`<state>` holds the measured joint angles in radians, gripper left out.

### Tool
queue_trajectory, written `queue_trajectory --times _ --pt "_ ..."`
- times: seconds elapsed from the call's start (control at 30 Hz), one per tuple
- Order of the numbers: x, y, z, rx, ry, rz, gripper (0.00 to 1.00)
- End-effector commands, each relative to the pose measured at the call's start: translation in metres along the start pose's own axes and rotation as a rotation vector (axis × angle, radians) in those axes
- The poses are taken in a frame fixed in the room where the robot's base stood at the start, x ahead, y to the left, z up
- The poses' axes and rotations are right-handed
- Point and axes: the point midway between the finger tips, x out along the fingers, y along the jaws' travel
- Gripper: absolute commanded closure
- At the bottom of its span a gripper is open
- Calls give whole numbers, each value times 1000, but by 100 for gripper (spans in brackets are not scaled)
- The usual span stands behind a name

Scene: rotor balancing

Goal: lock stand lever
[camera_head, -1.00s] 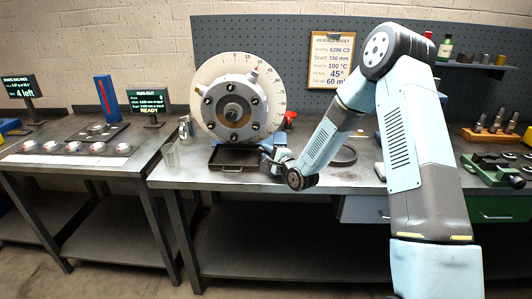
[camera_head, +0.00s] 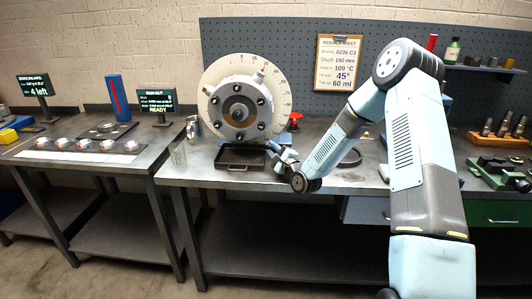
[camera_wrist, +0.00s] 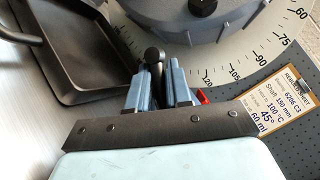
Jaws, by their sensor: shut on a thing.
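The rotor stand carries a grey flanged hub with several bolts (camera_head: 240,107) in front of a white graduated dial (camera_head: 213,76) on the middle bench. A dark lever with a round black knob (camera_wrist: 154,54) stands low beside the dial in the wrist view. My gripper (camera_head: 276,150) is at the right foot of the stand in the head view. Its blue fingers (camera_wrist: 158,78) are shut on the lever, one on each side, with the knob showing past the tips. The lever's lower part is hidden by the fingers and the gripper body.
A black tray (camera_head: 240,167) lies below the hub, close left of my gripper; it also shows in the wrist view (camera_wrist: 88,55). A red part (camera_head: 295,116) is just behind my gripper. A rebuild sheet (camera_head: 338,62) hangs on the pegboard.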

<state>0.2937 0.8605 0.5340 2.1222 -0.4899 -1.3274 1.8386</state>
Motion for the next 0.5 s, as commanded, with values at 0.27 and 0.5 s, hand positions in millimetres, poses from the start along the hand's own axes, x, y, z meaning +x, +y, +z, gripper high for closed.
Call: queue_trajectory --times 0.27,0.5 --pt "-4 -6 -2 122 -23 -84 100" --pt "-4 -7 -2 131 -26 -92 100"
